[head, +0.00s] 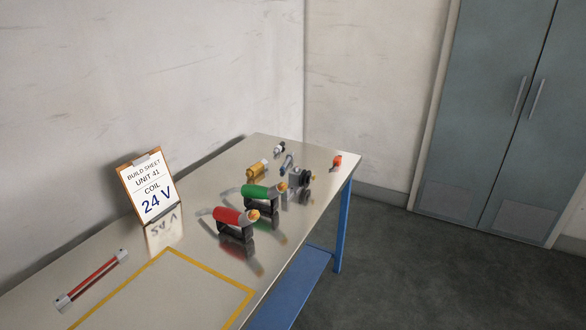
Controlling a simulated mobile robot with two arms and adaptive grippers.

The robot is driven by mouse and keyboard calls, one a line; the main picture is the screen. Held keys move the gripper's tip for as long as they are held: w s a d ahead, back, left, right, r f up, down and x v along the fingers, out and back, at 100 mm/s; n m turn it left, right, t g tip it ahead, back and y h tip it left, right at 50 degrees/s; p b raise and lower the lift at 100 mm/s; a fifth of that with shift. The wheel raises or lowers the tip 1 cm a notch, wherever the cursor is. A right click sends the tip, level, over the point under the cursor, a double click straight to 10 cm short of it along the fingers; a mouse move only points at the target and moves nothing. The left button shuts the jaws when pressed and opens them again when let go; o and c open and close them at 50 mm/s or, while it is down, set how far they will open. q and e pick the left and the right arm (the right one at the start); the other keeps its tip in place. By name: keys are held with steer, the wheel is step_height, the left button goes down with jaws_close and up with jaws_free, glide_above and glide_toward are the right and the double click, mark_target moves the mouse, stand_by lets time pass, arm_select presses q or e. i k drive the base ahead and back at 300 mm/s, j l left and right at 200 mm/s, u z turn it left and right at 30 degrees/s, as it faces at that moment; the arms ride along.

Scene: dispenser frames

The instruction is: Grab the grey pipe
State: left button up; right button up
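A small grey-blue cylindrical piece (287,163) stands toward the far end of the metal table, between a yellow cylinder and a grey block; it is the most pipe-like grey thing I see, but it is too small to be sure. Neither of my grippers shows in the head view, so I cannot see whether they are open or shut.
The shiny table (200,265) runs along the wall. It carries a build sheet (148,185), red (228,215) and green (255,191) cylinders on black stands, a yellow cylinder (257,169), a grey block (299,180), an orange-red piece (337,161) and a red bar (92,280).

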mark_target(289, 156)
steer(key=i+l+u, duration=0.35)
steer(key=u, duration=0.15)
steer(key=i+l+u, duration=0.3)
steer(key=l+u, duration=0.2)
